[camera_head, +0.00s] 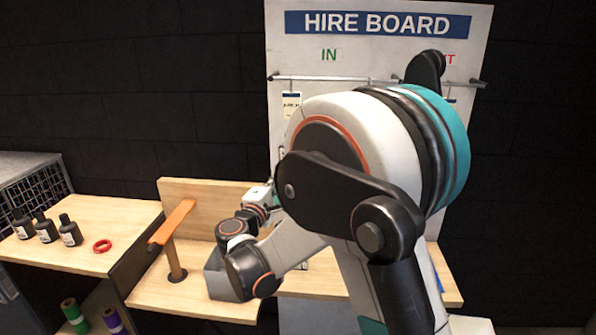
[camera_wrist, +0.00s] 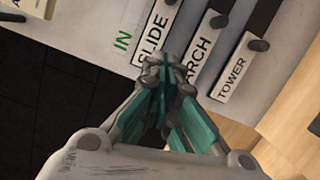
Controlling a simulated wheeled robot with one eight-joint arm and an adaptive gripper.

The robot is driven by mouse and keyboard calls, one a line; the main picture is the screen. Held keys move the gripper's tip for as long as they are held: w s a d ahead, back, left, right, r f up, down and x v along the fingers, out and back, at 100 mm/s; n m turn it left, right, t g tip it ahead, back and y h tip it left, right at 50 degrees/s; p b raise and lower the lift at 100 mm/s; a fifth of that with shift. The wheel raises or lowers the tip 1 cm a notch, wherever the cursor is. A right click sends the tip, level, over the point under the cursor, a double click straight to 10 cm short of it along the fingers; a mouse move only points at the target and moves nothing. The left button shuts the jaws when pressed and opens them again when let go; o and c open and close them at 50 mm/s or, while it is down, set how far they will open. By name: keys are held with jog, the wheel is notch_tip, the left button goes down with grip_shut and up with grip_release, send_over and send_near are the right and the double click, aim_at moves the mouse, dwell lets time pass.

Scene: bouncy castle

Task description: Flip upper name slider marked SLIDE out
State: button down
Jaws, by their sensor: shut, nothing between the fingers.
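In the wrist view, the SLIDE name slider (camera_wrist: 157,32) is a white plate with black letters, in the row nearest the green IN heading (camera_wrist: 122,42). A dark knob shows at its upper end, by the top edge. My gripper (camera_wrist: 164,64) is shut and empty, its teal fingers overlapping the lower end of the SLIDE plate. I cannot tell whether they touch it. In the head view, the white hire board (camera_head: 380,50) stands upright, with IN at left and a partly hidden red heading at right. My arm hides most of the board and my gripper.
The ARCH slider (camera_wrist: 197,52) and TOWER slider (camera_wrist: 233,67) sit beside SLIDE, with dark knobs. In the head view, a wooden counter (camera_head: 160,290) holds an orange-topped stand (camera_head: 172,223).

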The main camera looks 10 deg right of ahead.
jog(key=w+d+r+b, duration=0.1)
jog(key=w+d+b, duration=0.1)
jog(key=w+d, duration=0.5)
jog(key=shift+d+r+b, duration=0.15)
jog(key=shift+d+b, duration=0.25)
jog(key=shift+d, duration=0.6)
jog(key=s+d, duration=0.3)
jog(key=d, duration=0.8)
jog(key=shift+s, duration=0.25)
